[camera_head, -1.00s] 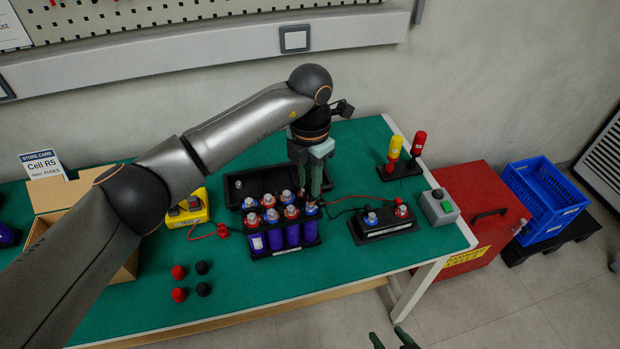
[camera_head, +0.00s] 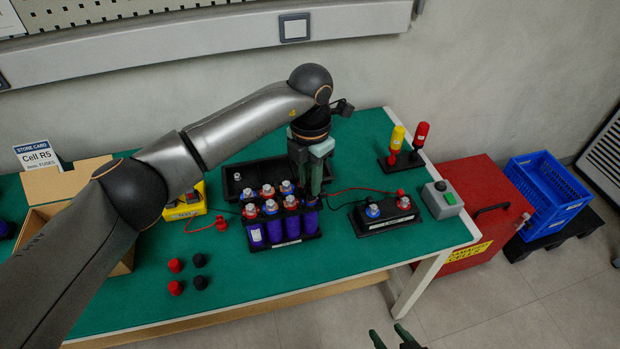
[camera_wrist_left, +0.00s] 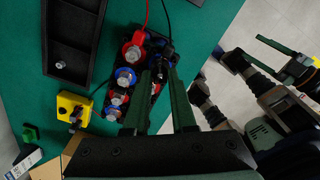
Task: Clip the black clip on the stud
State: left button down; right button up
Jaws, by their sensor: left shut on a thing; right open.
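My left gripper (camera_head: 312,199) points down at the right end of the cell pack (camera_head: 283,243), a black holder of purple cells with red and blue collars and silver studs. In the left wrist view its fingers (camera_wrist_left: 161,74) are shut on the black clip (camera_wrist_left: 163,53), from which a black wire runs upward. The clip is at the pack's end cell. The fingers hide the stud under it, so I cannot tell whether it is seated. My right gripper (camera_head: 393,341) is open and empty at the bottom edge.
Behind the pack is a black tray (camera_head: 236,192). A yellow meter (camera_head: 185,206) and a loose red clip (camera_head: 221,223) lie left. A terminal block (camera_head: 385,215), a grey button box (camera_head: 441,199) and a lamp stand (camera_head: 401,161) are right. Red and black caps (camera_head: 175,265) lie in front.

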pick_arm(q)
jog(key=c, duration=0.7)
grip_release()
jog(key=shift+o, duration=0.2)
jog(key=shift+r+p, duration=1.75)
jog(key=shift+r, duration=1.2)
